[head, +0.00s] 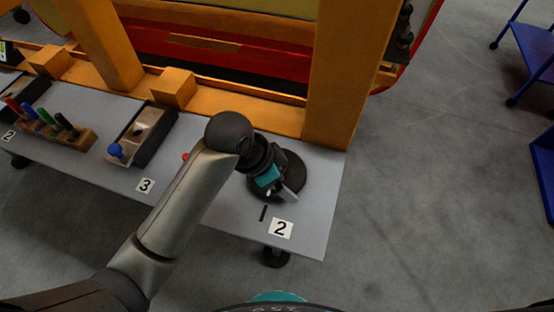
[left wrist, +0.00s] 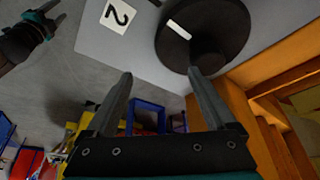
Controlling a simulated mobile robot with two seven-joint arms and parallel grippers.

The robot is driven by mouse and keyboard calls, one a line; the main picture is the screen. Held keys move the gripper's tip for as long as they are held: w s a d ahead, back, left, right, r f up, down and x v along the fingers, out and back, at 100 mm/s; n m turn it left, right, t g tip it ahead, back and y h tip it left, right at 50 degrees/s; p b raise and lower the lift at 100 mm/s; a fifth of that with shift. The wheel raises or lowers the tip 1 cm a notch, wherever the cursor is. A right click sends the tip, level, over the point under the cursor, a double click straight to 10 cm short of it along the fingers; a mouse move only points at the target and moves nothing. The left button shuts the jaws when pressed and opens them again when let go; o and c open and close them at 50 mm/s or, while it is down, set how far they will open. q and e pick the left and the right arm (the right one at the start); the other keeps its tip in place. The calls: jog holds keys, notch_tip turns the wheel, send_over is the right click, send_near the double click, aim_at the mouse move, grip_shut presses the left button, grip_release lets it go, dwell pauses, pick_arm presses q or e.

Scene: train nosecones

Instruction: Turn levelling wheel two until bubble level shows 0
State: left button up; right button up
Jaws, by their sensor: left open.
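Levelling wheel two (head: 296,172) is a dark round wheel at the right end of the grey table, by the label "2" (head: 281,228). My left gripper (head: 290,195) is over it in the head view and hides part of it. In the left wrist view the wheel (left wrist: 230,30) is a black disc with a white bar on it, beyond the fingertips. My left gripper (left wrist: 160,76) is open with nothing between its fingers. My right gripper (left wrist: 50,18) shows small at the upper left of that view, away from the wheel. I cannot make out a bubble level.
A grey block with a blue knob (head: 115,150) stands by the label "3" (head: 145,186). A wooden rack (head: 62,133) holds several coloured handles. An orange post (head: 345,80) rises close behind the wheel. Open floor (head: 440,200) lies right of the table.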

pick_arm(q)
jog(key=w+a+r+m+g+y, duration=0.15)
jog(key=w+r+m+y, duration=0.25)
jog(key=w+r+m, duration=0.5)
jog(key=shift+m, duration=0.8)
jog(key=f, duration=0.4)
jog(key=s+f, duration=0.1)
jog(key=f, duration=0.4)
jog(key=s+f, duration=0.1)
jog(key=f, duration=0.3)
jog(key=shift+d+f+b, duration=0.2)
jog(key=shift+b, duration=0.1)
jog(key=shift+c, duration=0.3)
grip_shut()
